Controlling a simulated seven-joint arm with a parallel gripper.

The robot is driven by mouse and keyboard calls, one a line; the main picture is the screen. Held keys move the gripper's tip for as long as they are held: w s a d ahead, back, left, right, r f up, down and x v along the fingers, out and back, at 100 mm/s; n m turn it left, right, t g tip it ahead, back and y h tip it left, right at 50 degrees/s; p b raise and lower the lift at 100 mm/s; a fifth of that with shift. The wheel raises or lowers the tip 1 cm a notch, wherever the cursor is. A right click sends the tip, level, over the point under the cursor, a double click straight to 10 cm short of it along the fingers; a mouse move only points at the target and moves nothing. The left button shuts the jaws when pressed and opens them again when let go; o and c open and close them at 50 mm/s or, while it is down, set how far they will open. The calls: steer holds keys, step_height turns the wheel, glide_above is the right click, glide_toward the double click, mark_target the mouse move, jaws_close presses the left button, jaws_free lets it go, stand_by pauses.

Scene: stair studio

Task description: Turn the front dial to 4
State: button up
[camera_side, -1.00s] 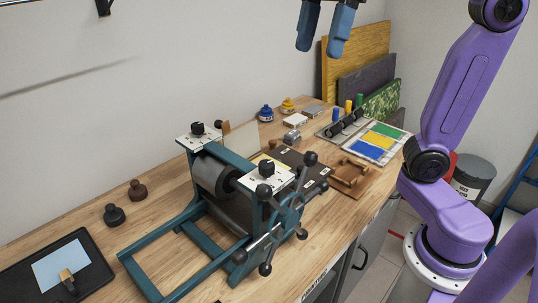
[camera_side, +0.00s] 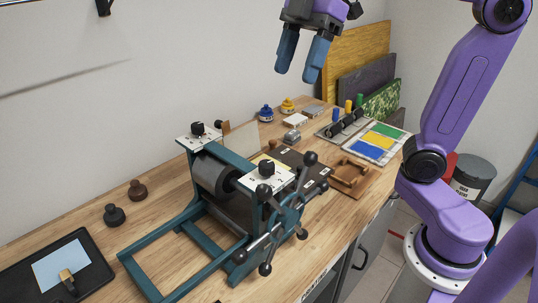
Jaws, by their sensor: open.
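The press (camera_side: 187,244) is a dark teal frame with a grey roller and a spoked hand wheel. The front dial (camera_side: 265,170) is a black knob on a white marked plate on the press's near-right post. A second black dial (camera_side: 197,129) sits on a similar plate on the far-left post. The marks on the plates are too small to read. My gripper (camera_side: 299,78) has blue fingers pointing down, open and empty, well above the table and above and behind the front dial. It touches nothing.
The spoked wheel (camera_side: 285,220) stands out beside the front dial. A wooden cradle (camera_side: 352,177), colour sheet (camera_side: 382,141) and ink rollers (camera_side: 345,123) lie at right. Two dark knobbed pieces (camera_side: 114,214) and a black tray (camera_side: 96,274) lie at left. Boards lean at the back.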

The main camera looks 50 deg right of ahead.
mark_target(267, 163)
steer(key=x, duration=1.7)
steer(key=shift+f, duration=0.25)
steer(key=c, duration=1)
